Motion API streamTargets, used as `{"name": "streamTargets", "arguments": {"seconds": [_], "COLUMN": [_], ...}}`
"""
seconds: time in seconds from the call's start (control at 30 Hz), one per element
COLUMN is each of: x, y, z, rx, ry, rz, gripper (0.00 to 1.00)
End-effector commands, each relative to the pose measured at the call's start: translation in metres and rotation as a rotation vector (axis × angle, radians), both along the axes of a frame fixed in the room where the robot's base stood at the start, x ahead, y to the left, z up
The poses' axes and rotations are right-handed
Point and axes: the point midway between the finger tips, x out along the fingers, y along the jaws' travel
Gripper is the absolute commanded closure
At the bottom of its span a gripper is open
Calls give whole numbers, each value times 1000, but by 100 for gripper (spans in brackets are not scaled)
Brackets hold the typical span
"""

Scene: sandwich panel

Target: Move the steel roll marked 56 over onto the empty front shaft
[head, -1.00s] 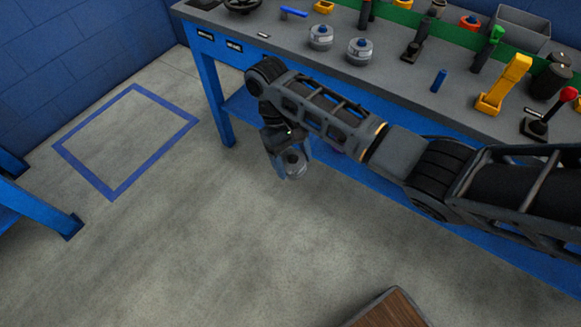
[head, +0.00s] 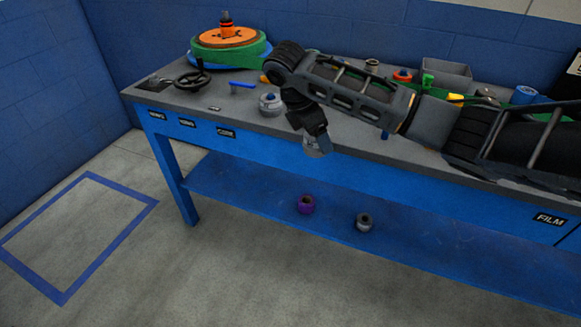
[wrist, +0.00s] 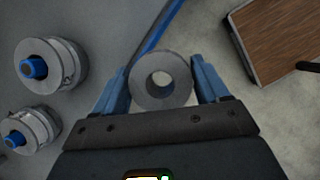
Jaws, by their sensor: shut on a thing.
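My gripper (head: 319,147) is shut on a steel roll (head: 311,151) at the bench's front edge. In the wrist view my gripper (wrist: 160,72) has one blue finger on each side of the roll (wrist: 145,93), whose open bore faces the camera. No number is legible on it. Two other steel rolls sit on blue shafts on the bench in the wrist view, one upper (wrist: 62,62) and one lower (wrist: 38,122). In the head view one steel roll (head: 268,107) shows left of my arm. A short bare blue post (head: 385,135) shows partly below my arm; I cannot tell if it is the front shaft.
The blue bench (head: 165,122) has a lower shelf (head: 240,195) with a purple roll (head: 306,206) and a grey roll (head: 364,223). A handwheel (head: 192,80) and an orange disc (head: 227,38) stand at the left. A brown-topped box (wrist: 282,38) stands on the floor.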

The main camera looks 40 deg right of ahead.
Motion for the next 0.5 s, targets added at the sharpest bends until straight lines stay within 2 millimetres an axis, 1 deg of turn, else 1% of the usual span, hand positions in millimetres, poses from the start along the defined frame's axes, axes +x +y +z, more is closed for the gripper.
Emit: {"name": "streamTargets", "arguments": {"seconds": [0.03,0.27,0.37,0.5], "x": [-4,-20,-31,-50], "y": [-13,-60,-83,-114], "z": [5,32,45,63], "rx": [1,0,-1,-2], "ry": [-5,-6,-6,-6], "rz": [50,296,403,560], "gripper": [70,70,70,70]}}
